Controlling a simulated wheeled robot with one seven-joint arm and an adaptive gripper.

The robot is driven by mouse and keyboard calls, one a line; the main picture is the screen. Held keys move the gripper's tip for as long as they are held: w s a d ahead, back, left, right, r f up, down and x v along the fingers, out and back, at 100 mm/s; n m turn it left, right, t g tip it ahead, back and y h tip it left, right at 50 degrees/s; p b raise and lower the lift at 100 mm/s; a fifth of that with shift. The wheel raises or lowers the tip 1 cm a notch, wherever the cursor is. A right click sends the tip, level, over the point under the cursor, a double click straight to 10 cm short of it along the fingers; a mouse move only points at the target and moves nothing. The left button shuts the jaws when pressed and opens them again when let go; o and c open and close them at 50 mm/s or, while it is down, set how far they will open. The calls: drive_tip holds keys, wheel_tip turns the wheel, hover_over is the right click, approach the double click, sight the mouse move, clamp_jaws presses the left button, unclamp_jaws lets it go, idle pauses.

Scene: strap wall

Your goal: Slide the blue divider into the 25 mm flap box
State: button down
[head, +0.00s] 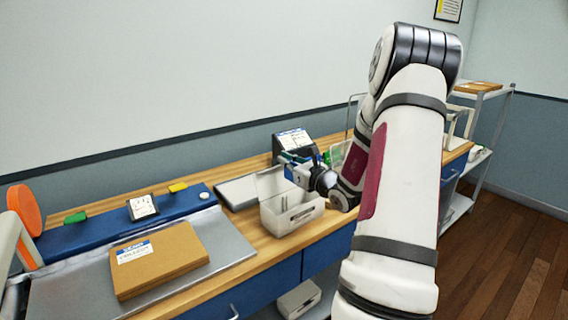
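An open, pale box (292,219) stands near the front edge of the wooden bench, with a light panel raised at its back left. I cannot read any size on it. My gripper (292,172) is at the end of my arm, just above the box's back right side. A small blue and white piece shows at the gripper; I cannot tell if it is the blue divider or part of the gripper. The fingertips are too small and partly hidden, so I cannot tell whether they are open or shut. No blue divider is clearly visible elsewhere.
A dark stand with a white label (294,139) is behind the box. A flat grey tray (239,192) lies left of it. A brown carton (160,260) lies on a metal plate at left. Another pale box (299,299) is below the bench. My arm hides the bench's right part.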

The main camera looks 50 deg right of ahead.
sight(282, 183)
drive_tip(key=shift+d+f+b, duration=0.2)
drive_tip(key=shift+f+b, duration=1.05)
drive_tip(key=shift+f, duration=1.2)
drive_tip(key=shift+s, duration=0.1)
drive_tip(key=shift+f+b, duration=0.15)
drive_tip(key=shift+b, duration=0.15)
drive_tip(key=shift+f+b, duration=0.9)
drive_tip(key=shift+f, duration=0.35)
drive_tip(key=shift+s+f, duration=0.1)
drive_tip(key=shift+f, duration=0.35)
drive_tip(key=shift+a+f+b, duration=0.1)
drive_tip(key=shift+f+b, duration=0.1)
drive_tip(key=shift+b, duration=0.15)
